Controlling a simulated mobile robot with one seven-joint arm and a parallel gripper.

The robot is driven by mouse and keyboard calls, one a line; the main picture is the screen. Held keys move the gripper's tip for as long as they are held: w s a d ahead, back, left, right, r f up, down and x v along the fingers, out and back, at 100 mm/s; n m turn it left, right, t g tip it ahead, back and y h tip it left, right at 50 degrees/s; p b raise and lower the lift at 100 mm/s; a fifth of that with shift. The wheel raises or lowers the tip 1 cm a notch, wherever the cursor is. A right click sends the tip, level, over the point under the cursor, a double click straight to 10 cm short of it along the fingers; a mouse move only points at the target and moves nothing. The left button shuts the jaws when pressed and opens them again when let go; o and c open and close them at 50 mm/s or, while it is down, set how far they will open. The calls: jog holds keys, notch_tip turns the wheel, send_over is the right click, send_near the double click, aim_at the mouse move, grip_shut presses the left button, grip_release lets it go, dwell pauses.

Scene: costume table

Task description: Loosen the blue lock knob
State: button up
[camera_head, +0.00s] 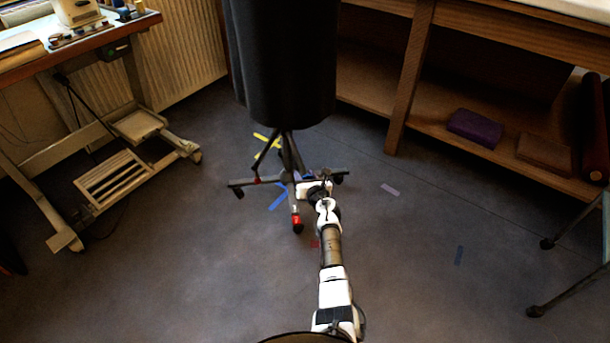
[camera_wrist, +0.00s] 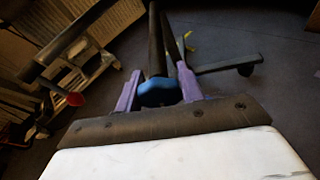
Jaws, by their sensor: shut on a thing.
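The blue lock knob (camera_wrist: 160,92) shows in the wrist view, close in front of my wrist at the dark upright pole (camera_wrist: 156,45). My gripper (camera_wrist: 160,90) has its two purple fingers on either side of the knob, shut on it. In the head view, my gripper (camera_head: 306,190) is low at the base of the stand, beside its pole. The stand (camera_head: 290,155) carries a large dark dress form (camera_head: 283,60) and rests on splayed legs with casters. The knob is hard to make out in the head view, where my arm and the stand partly cover that area.
A sewing table (camera_head: 80,50) with a treadle frame stands at the left. A wooden shelf unit (camera_head: 405,80) with a purple folded cloth (camera_head: 475,128) is at the right. A metal-legged stool (camera_head: 575,285) stands at the right edge. Coloured tape marks lie on the otherwise open floor.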

jog(key=n+h, duration=0.1)
jog(key=n, duration=0.3)
jog(key=shift+t+h, duration=0.3)
jog(key=shift+h, duration=0.1)
jog(key=n+h, duration=0.1)
jog(key=n, duration=0.3)
jog(key=shift+d+t, duration=0.1)
jog(key=shift+t, duration=0.3)
jog(key=n+t+h, duration=0.1)
jog(key=n, duration=0.2)
jog(key=shift+n, duration=0.4)
jog(key=n, duration=0.1)
jog(key=n+t, duration=0.1)
jog(key=n, duration=0.3)
jog(key=shift+w+d+r, duration=0.1)
jog(key=shift+d+r, duration=0.05)
jog(key=shift+r, duration=0.1)
jog(key=o, duration=1)
